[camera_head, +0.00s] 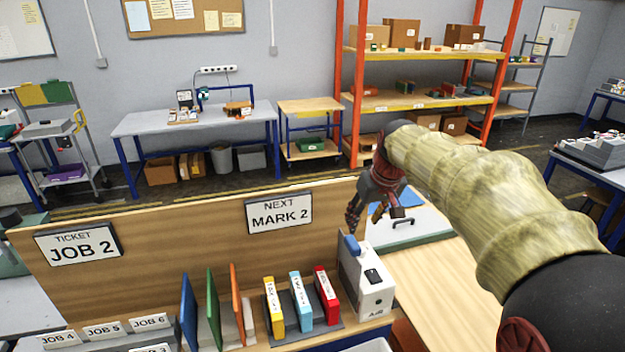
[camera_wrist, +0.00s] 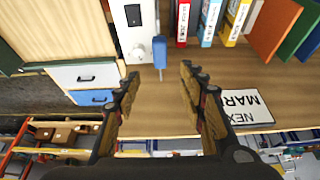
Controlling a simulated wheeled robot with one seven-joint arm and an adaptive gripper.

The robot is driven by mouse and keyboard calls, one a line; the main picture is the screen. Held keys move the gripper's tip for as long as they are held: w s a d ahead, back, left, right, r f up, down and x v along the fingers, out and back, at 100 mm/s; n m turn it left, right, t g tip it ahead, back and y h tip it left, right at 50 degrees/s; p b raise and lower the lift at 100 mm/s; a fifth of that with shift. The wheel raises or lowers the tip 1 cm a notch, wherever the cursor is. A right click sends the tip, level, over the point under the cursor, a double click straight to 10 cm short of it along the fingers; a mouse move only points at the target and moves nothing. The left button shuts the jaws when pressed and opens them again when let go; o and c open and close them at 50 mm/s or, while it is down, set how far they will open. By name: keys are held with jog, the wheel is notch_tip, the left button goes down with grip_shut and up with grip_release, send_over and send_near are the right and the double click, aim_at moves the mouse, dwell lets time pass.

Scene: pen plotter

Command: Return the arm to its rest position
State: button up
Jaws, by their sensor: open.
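My gripper (camera_head: 364,214) hangs at the end of my raised arm, just above and behind a white box-shaped device (camera_head: 374,292). In the wrist view my gripper (camera_wrist: 160,76) has its two fingers well apart, with nothing between them. A blue piece (camera_head: 352,244) sits at the device's top rear edge, close below the fingers. In the wrist view the blue piece (camera_wrist: 160,50) shows beyond the fingertips, beside the white device (camera_wrist: 134,30). I cannot tell whether the fingers touch it.
A wooden back panel (camera_head: 180,215) carries a "NEXT MARK 2" sign (camera_head: 279,212) and a "TICKET JOB 2" sign (camera_head: 78,243). Yellow (camera_head: 273,304), light blue (camera_head: 300,300) and red (camera_head: 326,294) binders stand left of the device. Bare wooden worktop (camera_head: 440,290) lies to its right.

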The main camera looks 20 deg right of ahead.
jog(key=s+a+f+b, duration=0.3)
jog(key=s+a+f, duration=0.1)
jog(key=s, duration=0.5)
jog(key=s+a+f+b, duration=0.3)
jog(key=s+a+f, duration=0.1)
jog(key=s, duration=0.6)
jog(key=s+a+f+t+b, duration=0.1)
jog(key=s+a+f+b, duration=0.2)
jog(key=s, duration=0.6)
notch_tip(320, 180, down, 3)
jog(key=shift+s+a+r, duration=0.1)
jog(key=shift+s+a, duration=0.1)
jog(key=shift+a, duration=0.75)
